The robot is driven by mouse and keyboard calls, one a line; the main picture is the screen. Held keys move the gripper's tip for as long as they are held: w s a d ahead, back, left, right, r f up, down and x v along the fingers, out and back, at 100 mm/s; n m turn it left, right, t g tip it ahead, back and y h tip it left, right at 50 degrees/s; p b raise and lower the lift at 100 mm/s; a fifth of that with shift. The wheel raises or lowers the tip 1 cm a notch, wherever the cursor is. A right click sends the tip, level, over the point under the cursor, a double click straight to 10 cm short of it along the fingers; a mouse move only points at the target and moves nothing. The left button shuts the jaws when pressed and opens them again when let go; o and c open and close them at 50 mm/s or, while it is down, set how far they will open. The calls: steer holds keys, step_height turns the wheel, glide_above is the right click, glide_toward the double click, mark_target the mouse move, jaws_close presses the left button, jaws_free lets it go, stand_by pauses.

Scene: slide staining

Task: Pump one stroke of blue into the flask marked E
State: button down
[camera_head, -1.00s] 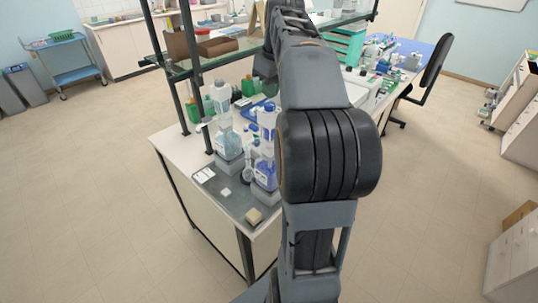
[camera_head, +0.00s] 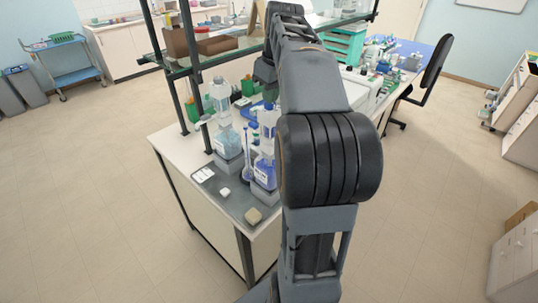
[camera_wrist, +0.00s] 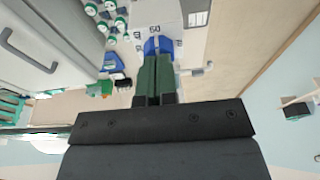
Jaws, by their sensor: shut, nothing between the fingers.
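My gripper (camera_wrist: 154,85) is shut and empty in the wrist view, its dark green fingers together. Its tips are near a blue part (camera_wrist: 158,46) on a white body; I cannot tell if they touch. In the head view a bottle of deep blue liquid (camera_head: 264,174) stands on a grey base near the bench front, partly hidden by my arm. A bottle of pale blue liquid (camera_head: 227,145) stands to its left on another base. A narrow-necked vessel (camera_head: 248,160) is between them. Labels are too small to read, so I cannot pick out the letter E.
A grey mat (camera_head: 232,203) holds a white card (camera_head: 203,174), a small white piece (camera_head: 225,192) and a beige block (camera_head: 254,215). Green bottles (camera_head: 192,110) stand behind. A shelf frame (camera_head: 181,105) rises at the bench's left.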

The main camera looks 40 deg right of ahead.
mark_target(271, 108)
steer(key=shift+s+b+x, duration=0.2)
steer(key=shift+b+x, duration=0.4)
steer(key=shift+x, duration=0.35)
steer(key=shift+s+b+x, duration=0.2)
steer(key=shift+b+x, duration=0.4)
steer(key=shift+x, duration=0.3)
steer(key=shift+f, duration=0.2)
steer(key=shift+r, duration=0.1)
steer(key=shift+w+p+v, duration=0.2)
steer(key=shift+p+v, duration=0.8)
steer(key=shift+w+p+v, duration=0.2)
steer(key=shift+p+v, duration=0.85)
steer(key=shift+w+p+v, duration=0.25)
steer(key=shift+p+v, duration=0.75)
steer(key=shift+r, duration=0.2)
steer(key=shift+w+p+v, duration=0.25)
steer(key=shift+p+v, duration=1)
steer(key=shift+w+p+v, duration=0.25)
steer(key=shift+p+v, duration=0.35)
steer(key=shift+v, duration=0.6)
steer(key=shift+a, duration=0.15)
